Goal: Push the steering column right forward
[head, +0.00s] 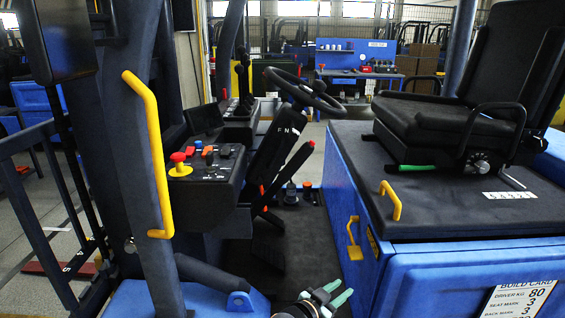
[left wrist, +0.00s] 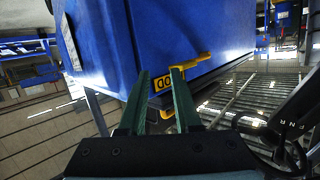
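The steering column (head: 275,150) is a dark post marked F and N, leaning in the middle of the cab in the head view. Its black steering wheel (head: 304,92) sits on top. A red-tipped lever (head: 290,170) stands beside it. Part of the column with lettering also shows at the right edge of the left wrist view (left wrist: 292,122). My left gripper (head: 341,292) is low at the bottom of the head view, below and apart from the column. Its green fingers are apart and empty in the left wrist view (left wrist: 161,74). My right gripper is not in view.
A blue seat base (head: 348,195) with yellow handles (head: 391,202) and a black seat (head: 452,125) stands right. A side console (head: 210,175) with a red knob and a yellow grab rail (head: 150,150) stand left. The dark cab floor (head: 290,245) between them looks clear.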

